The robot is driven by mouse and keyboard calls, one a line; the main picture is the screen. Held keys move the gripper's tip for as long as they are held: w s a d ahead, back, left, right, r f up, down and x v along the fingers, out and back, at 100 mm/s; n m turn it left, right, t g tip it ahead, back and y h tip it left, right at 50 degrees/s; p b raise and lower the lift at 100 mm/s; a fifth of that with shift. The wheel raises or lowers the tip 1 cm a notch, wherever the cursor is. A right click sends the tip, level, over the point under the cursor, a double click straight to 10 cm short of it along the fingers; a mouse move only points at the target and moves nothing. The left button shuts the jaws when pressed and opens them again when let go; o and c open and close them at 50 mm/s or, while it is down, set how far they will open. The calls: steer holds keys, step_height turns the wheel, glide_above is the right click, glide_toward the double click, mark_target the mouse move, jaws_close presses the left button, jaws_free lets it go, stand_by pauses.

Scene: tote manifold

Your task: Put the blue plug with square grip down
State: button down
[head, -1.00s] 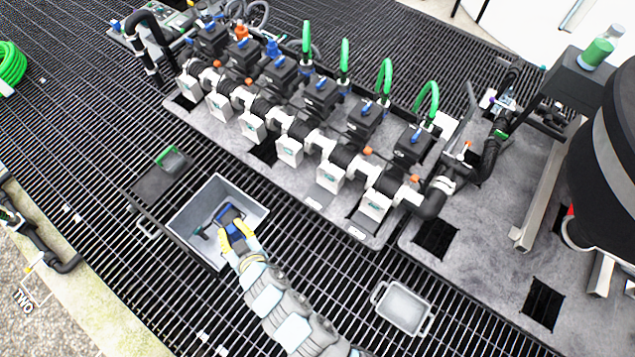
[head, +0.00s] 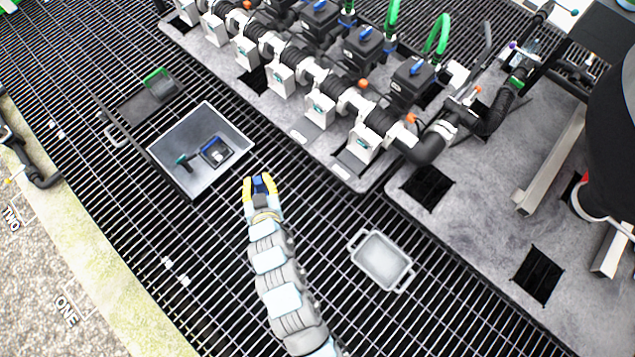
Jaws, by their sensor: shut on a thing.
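My gripper (head: 260,184) is in the middle of the head view, above the floor grating and to the right of the large grey tote. Its yellow fingers are shut on a small blue thing, the blue plug (head: 262,182). The fingers cover much of the plug, so its square grip cannot be made out clearly. The gripper and plug are clear of the tote and of the small light grey tray (head: 381,262) to the lower right.
The large grey tote (head: 232,122) holds a dark blue-and-black block (head: 215,151) and a dark green-tipped item (head: 185,158). The valve manifold (head: 318,72) runs along its plate above. A dark green-edged bin (head: 160,85) stands upper left. Open grating surrounds the tray.

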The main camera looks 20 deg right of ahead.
steer(key=s+d+f+m+h+b, duration=0.1)
steer(key=d+f+m+h+b, duration=0.2)
steer(key=f+b, duration=2.1)
steer(key=shift+g, duration=0.3)
steer(key=shift+w+d+f+b, duration=0.2)
steer(key=shift+d+f+b, duration=1)
steer(key=shift+d+f, duration=1.05)
steer(key=shift+w+d+f+b, duration=0.2)
steer(key=shift+d+f+b, duration=1.05)
steer(key=shift+d+f, duration=1.05)
steer(key=shift+w+d+f+b, duration=0.2)
steer(key=shift+d+f+b, duration=1)
steer(key=shift+d+f, duration=1.05)
steer(key=shift+d, duration=0.2)
steer(key=c, duration=1)
jaws_free()
steer(key=shift+c, duration=0.2)
steer(key=shift+r, duration=0.1)
steer(key=p+v, duration=0.3)
steer(key=v, duration=0.9)
steer(key=shift+a+p, duration=0.2)
steer(key=shift+p, duration=0.15)
